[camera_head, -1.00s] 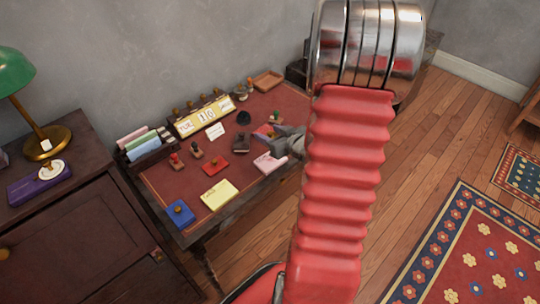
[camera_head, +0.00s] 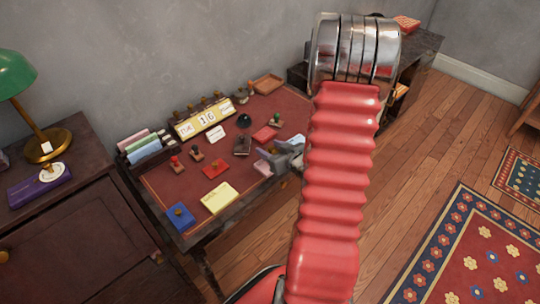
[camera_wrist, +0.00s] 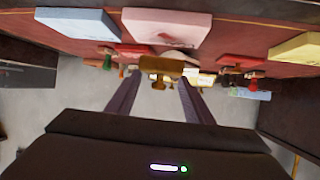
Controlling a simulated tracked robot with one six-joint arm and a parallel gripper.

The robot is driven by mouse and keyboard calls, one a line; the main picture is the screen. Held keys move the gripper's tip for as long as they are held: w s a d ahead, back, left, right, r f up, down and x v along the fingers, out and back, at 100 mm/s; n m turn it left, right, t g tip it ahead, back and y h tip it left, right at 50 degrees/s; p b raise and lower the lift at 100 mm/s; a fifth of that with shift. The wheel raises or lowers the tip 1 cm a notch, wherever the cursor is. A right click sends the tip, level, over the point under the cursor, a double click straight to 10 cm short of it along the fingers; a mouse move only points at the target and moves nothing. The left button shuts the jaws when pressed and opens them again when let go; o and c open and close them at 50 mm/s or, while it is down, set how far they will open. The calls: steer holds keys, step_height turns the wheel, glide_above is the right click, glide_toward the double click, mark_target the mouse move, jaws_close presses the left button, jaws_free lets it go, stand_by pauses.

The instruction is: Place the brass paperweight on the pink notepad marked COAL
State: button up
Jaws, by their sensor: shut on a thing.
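The brass paperweight (camera_wrist: 160,64) shows between my fingertips in the wrist view, which is upside down. It has a flat wide base and a small knob. My gripper (camera_wrist: 157,82) is shut on it. The pink notepad (camera_wrist: 166,27) lies on the desk close to the paperweight in that view; I cannot tell whether they touch. In the head view my gripper (camera_head: 275,157) is low over the desk's right front part, partly hiding the pink notepad (camera_head: 262,168). I cannot read its marking, and the paperweight is not clear there.
A light blue pad (camera_wrist: 76,22) lies beside the pink one. The desk (camera_head: 167,185) also bears a red pad (camera_head: 217,169), a yellow pad (camera_head: 220,197), a blue pad (camera_head: 180,216), several stamps and a calendar (camera_head: 203,119). A letter rack (camera_head: 145,148) stands at its left.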

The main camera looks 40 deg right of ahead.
steer(key=shift+f, duration=1.55)
steer(key=o, duration=1.4)
